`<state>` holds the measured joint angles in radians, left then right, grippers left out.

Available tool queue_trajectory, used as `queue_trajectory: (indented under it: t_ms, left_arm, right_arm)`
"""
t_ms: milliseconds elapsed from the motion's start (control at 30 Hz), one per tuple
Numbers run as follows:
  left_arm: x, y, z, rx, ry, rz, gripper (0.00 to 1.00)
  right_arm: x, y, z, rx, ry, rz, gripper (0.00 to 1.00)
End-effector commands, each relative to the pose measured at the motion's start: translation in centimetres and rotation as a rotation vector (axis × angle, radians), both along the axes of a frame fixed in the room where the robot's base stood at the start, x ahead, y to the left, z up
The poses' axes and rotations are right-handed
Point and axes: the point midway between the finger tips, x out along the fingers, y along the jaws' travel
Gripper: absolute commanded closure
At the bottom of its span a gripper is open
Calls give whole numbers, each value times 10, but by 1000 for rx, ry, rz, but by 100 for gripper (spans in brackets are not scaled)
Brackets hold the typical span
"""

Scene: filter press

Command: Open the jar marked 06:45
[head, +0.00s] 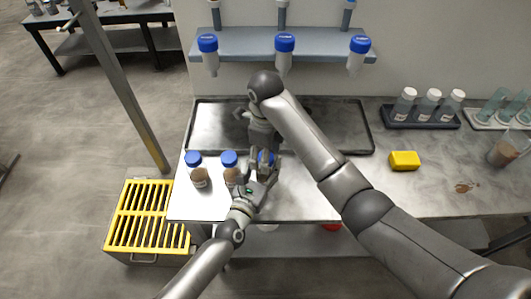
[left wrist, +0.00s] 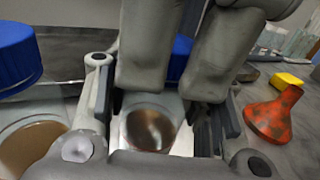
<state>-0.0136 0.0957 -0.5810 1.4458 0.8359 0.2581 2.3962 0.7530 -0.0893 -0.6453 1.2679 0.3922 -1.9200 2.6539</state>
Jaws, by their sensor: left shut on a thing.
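A jar with a blue lid (head: 266,157) and brown contents stands at the front of the steel bench, mostly hidden by my grippers. In the left wrist view its clear body (left wrist: 150,130) is in the middle. No marking on it is readable. My left gripper (head: 262,172) is shut around the jar body from the front. My right gripper (head: 258,140) reaches down from above at the lid. Its two grey fingers (left wrist: 180,75) stand close around the lid in the left wrist view, but their grip is unclear. Two similar blue-lidded jars, left (head: 200,177) and middle (head: 231,176), stand beside it.
A dark tray (head: 340,145) lies behind the jars. Blue-capped tubes hang from a shelf (head: 240,45) above. A yellow block (head: 404,160) and a rack of bottles (head: 420,117) are to the right. A yellow grate (head: 150,215) stands at the left.

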Motion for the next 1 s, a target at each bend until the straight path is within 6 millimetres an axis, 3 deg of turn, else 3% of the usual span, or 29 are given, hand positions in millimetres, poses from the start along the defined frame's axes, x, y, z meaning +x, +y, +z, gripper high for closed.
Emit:
queue_trajectory:
  t_ms: [167, 833, 1000]
  left_arm:
    - [0, 0, -1, 0, 1, 0, 100]
    - [0, 0, -1, 0, 1, 0, 100]
    - [0, 0, -1, 0, 1, 0, 100]
  right_arm:
    - [0, 0, 3, 1, -1, 0, 40]
    - [2, 0, 73, 0, -9, 2, 41]
    - [-1, 1, 76, 0, 1, 1, 41]
